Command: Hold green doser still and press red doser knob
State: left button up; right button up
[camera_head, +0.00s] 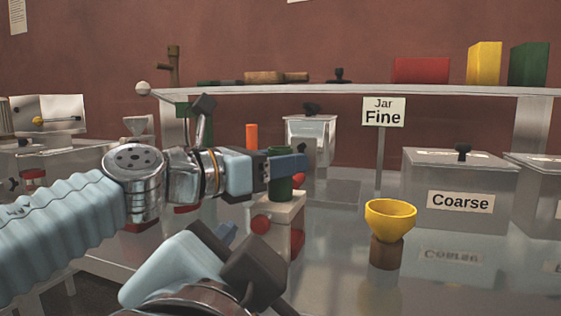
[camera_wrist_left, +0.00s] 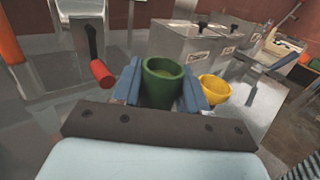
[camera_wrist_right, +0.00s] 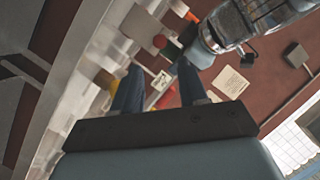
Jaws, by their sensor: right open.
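The green doser (camera_head: 280,187) is a dark green cup on a pale block (camera_head: 283,212) in the head view. My left gripper (camera_head: 288,164) has its blue fingers on both sides of it. In the left wrist view the doser (camera_wrist_left: 163,82) sits snugly between those fingers, upright, with its opening showing. A round red knob (camera_head: 260,223) sticks out from the block's near side, and more red shows at its right side. My right gripper (camera_head: 228,237) is low in the head view, left of and nearer than the knob, apart from it. Its fingers are spread and empty in the right wrist view (camera_wrist_right: 158,78).
A yellow bowl (camera_head: 390,218) on a brown stand is right of the block. The Fine jar sign (camera_head: 383,112) and the Coarse box (camera_head: 459,182) stand behind. A red-handled lever (camera_wrist_left: 102,72) is left of the doser in the left wrist view. Metal table is bare between block and bowl.

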pick_arm(q)
jog(key=c, duration=0.4)
pick_arm(e)
grip_shut()
dwell(1.3)
